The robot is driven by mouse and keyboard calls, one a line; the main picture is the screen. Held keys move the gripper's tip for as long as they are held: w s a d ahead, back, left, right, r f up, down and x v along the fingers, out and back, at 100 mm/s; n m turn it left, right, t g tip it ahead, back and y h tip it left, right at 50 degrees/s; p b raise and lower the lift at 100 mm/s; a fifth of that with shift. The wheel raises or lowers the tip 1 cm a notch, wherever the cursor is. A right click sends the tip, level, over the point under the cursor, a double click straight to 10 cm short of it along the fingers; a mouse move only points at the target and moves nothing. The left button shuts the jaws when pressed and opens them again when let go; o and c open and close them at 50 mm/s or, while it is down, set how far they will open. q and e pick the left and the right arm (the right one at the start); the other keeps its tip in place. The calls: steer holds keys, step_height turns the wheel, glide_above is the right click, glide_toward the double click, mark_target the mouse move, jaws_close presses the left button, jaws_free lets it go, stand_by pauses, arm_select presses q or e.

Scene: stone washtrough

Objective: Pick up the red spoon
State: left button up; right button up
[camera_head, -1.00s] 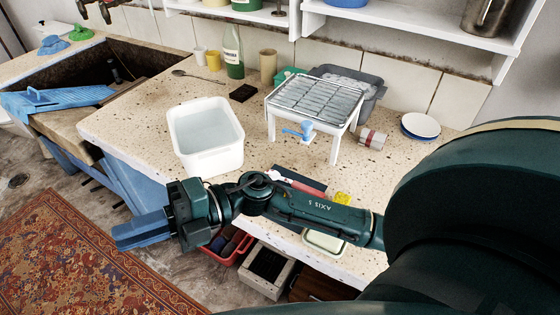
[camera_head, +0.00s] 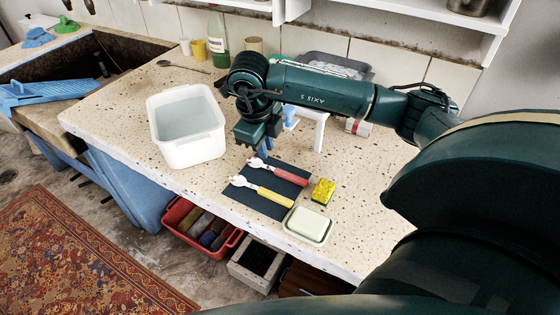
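The red spoon (camera_head: 288,176) lies on a dark mat (camera_head: 262,204), its pale head toward the upper left and its red handle toward the right. A similar utensil with a yellow handle (camera_head: 270,194) lies below it on the same mat. My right gripper (camera_head: 262,149) points down just above and behind the red spoon's pale head. Its fingers are small and partly hidden by the gripper body, so I cannot tell their opening or whether they touch anything. My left gripper is out of view.
A white basin of water (camera_head: 187,153) stands left of the gripper. A yellow sponge (camera_head: 323,191) and a soap dish (camera_head: 308,226) sit right of the mat, near the counter's front edge. A white rack (camera_head: 321,130) stands behind, partly covered by my arm.

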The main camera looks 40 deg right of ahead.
mark_target(268, 167)
steer(key=shift+w+d+f, duration=0.1)
steer(key=shift+d+f, duration=0.1)
steer(key=shift+f, duration=1)
steer(key=f, duration=0.3)
steer(key=w+f, duration=0.1)
steer(key=shift+d+f+p, duration=0.35)
steer(key=shift+d, duration=0.05)
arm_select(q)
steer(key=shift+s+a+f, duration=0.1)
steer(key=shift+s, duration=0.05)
arm_select(e)
steer(key=shift+c, duration=0.3)
jaws_close()
